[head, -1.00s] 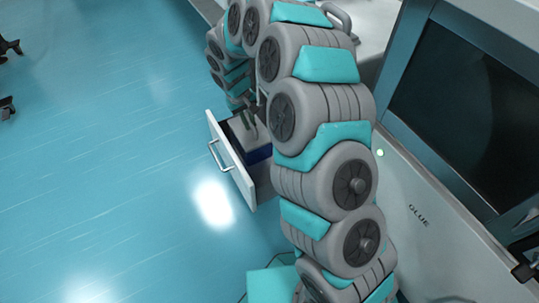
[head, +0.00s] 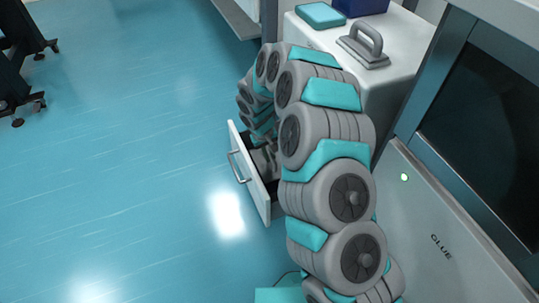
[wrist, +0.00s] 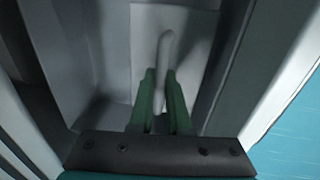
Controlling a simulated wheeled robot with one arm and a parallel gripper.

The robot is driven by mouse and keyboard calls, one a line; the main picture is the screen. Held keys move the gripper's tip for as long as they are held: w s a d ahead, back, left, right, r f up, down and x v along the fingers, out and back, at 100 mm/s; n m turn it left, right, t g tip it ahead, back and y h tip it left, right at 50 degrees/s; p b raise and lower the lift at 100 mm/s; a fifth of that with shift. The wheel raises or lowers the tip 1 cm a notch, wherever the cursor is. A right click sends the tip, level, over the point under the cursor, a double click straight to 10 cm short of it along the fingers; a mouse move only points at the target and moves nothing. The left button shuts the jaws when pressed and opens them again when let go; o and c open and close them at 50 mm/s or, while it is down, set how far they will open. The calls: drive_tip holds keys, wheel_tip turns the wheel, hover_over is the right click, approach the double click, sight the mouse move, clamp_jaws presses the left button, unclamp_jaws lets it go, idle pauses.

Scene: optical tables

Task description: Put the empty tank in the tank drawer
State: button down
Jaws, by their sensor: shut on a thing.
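The tank (wrist: 145,50) shows in the wrist view as a pale block with a grey bar handle (wrist: 166,50). My gripper (wrist: 162,88) has its green fingers shut on this handle. The tank is between the walls of the open tank drawer; whether it rests on the drawer floor cannot be seen. In the head view the drawer (head: 249,172) stands pulled out, with a white front and a bar handle. My arm reaches down over it and hides my gripper and most of the drawer's inside.
A white cabinet (head: 395,72) stands beside my arm, with a grey handle (head: 366,42), a teal box (head: 320,15) and a dark blue box (head: 361,6) on top. A panel marked GLUE (head: 425,220) is at the right. Open floor (head: 120,150) lies left.

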drive_tip(key=c, duration=0.9)
unclamp_jaws()
